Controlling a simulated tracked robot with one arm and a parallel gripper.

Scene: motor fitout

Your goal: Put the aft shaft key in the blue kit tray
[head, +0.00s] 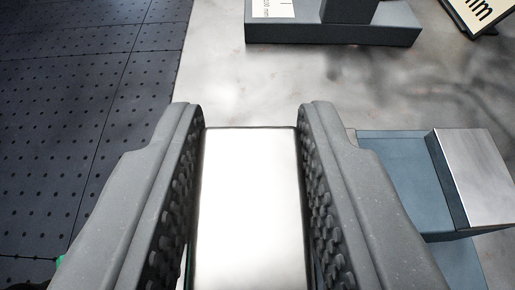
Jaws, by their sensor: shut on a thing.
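My gripper (252,130) is shut on a shiny, flat-faced metal shaft key (250,200), with a ribbed dark pad against each side. The frame shows no mark telling whether it is the aft one. The blue kit tray (390,160) is at the right, partly hidden behind my right finger. Another bright metal block (478,175) sits at the tray's right side. The held key is left of the tray in the picture. Its near end is cut off by the bottom edge, and its height above the surface is unclear.
A dark grey block-shaped stand (335,32) with a white label (272,8) is at the top. A tilted sign reading "mm" (475,12) is at the top right. The bare metal tabletop (270,80) is clear between. Dark dotted flooring (75,120) lies past its left edge.

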